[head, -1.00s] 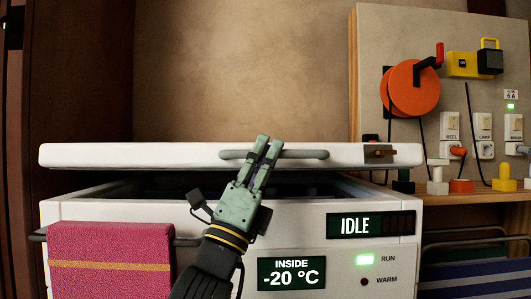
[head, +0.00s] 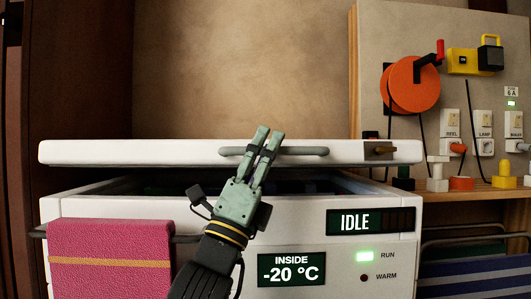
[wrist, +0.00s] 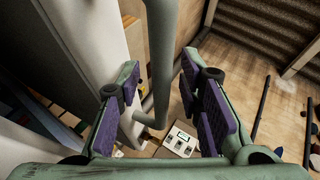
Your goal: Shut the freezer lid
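The white freezer lid (head: 120,152) is raised in the head view, with a dark gap between it and the white freezer body (head: 200,279). A grey bar handle (head: 306,151) runs along the lid's front edge. My gripper (head: 270,132) is at the handle's left half, its fingers reaching up across the bar. In the wrist view the handle (wrist: 161,60) passes between the two purple-padded fingers, with space visible beside it. The fingers are open around the bar. The freezer's inside is mostly hidden.
A pink towel (head: 110,262) hangs on a rail at the freezer's front left. A brown latch (head: 380,150) is on the lid's right front. A panel with an orange reel (head: 413,84), switches and plugs stands to the right. The freezer displays show IDLE and -20 °C.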

